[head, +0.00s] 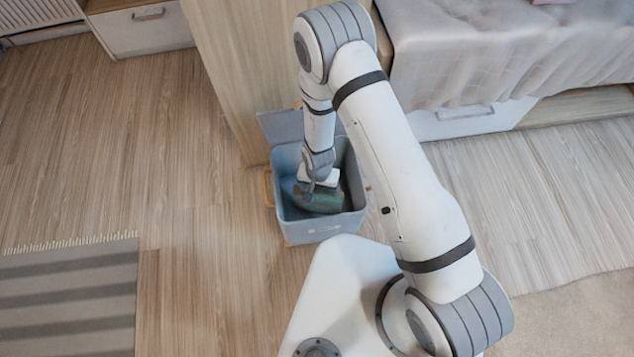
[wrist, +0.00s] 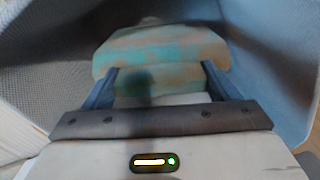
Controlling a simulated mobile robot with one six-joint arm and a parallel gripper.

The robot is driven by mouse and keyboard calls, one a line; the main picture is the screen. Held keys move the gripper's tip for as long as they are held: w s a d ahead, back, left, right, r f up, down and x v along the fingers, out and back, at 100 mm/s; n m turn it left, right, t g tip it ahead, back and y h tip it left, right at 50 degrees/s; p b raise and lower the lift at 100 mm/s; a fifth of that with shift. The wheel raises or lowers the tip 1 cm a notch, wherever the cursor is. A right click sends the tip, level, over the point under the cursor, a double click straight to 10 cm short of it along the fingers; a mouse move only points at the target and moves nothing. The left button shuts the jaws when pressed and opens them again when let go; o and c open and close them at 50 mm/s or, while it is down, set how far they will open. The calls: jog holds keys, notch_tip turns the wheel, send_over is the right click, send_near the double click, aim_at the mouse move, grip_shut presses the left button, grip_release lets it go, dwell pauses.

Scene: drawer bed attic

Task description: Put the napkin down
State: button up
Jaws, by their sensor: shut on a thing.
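The napkin (head: 322,201) is a teal and brown patterned cloth inside a blue-grey storage box (head: 314,229) on the floor. My gripper (head: 312,190) reaches down into the box and is shut on the napkin. In the wrist view the napkin (wrist: 160,55) lies between and beyond the two fingers of my gripper (wrist: 160,85), with the box walls (wrist: 285,50) around it. I cannot tell whether the napkin touches the box floor.
A wooden panel (head: 225,75) stands behind the box. A bed with a grey cover (head: 500,50) and a drawer (head: 465,118) is at the right. A striped rug (head: 70,300) lies at the left. The wooden floor at the left is clear.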

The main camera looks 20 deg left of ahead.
jog(key=shift+w+a+f+b, duration=0.2)
jog(key=shift+w+a+b, duration=0.25)
jog(key=shift+w, duration=0.45)
jog(key=shift+w+a+f, duration=0.15)
jog(key=shift+w+f, duration=0.05)
jog(key=shift+f, duration=0.2)
jog(key=shift+f+b, duration=0.1)
jog(key=shift+b, duration=0.25)
jog(key=shift+f, duration=0.15)
jog(key=o, duration=1.2)
jog(key=shift+r+p, duration=1.65)
jog(key=shift+r, duration=2.4)
jog(key=shift+s+f, duration=0.1)
jog(key=shift+s, duration=0.05)
